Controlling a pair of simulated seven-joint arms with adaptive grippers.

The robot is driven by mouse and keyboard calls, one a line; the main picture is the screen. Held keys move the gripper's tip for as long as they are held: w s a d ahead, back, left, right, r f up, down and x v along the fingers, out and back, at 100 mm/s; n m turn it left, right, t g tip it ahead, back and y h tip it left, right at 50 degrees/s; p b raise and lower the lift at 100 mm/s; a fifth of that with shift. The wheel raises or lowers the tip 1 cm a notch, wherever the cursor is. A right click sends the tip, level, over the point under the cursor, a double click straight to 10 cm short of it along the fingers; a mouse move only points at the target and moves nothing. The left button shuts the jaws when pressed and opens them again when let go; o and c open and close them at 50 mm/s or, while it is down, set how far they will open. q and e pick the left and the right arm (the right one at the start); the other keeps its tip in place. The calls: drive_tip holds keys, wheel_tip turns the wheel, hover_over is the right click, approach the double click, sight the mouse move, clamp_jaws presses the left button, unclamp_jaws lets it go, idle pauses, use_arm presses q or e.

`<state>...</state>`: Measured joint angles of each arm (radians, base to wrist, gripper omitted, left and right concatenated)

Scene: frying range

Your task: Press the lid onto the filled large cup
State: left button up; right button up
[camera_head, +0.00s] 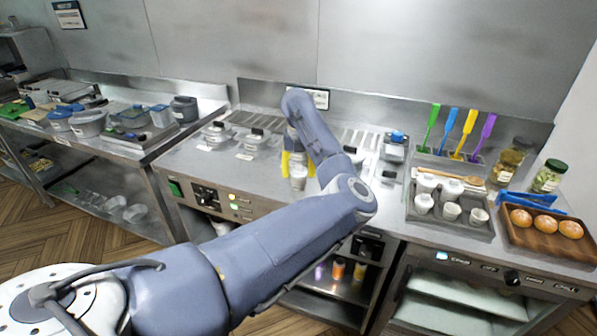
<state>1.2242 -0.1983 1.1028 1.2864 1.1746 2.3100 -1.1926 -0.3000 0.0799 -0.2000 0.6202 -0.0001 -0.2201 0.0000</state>
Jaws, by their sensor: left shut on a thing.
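My left gripper (297,165) is over the steel counter, its yellow fingers pointing down. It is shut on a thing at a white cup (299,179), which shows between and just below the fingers. The wrist and fingers hide the upper part of this cup. I cannot make out a lid there, nor what is in the cup. More white cups (452,211) stand in a grey tray (457,230) to the right, with pale rounded items behind them. My right gripper is not in view.
Lidded clear containers (214,134) stand left of the gripper. Right of the tray are a wooden board (552,246) with buns and jars (549,176). Coloured utensils (449,128) stand behind the tray. My left arm crosses the counter's front edge.

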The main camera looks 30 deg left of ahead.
use_arm(q)
drive_tip(key=o, duration=1.2)
drive_tip(key=shift+c, duration=0.2)
drive_tip(key=shift+r, duration=3.5)
clamp_jaws()
drive_tip(key=shift+f, duration=3)
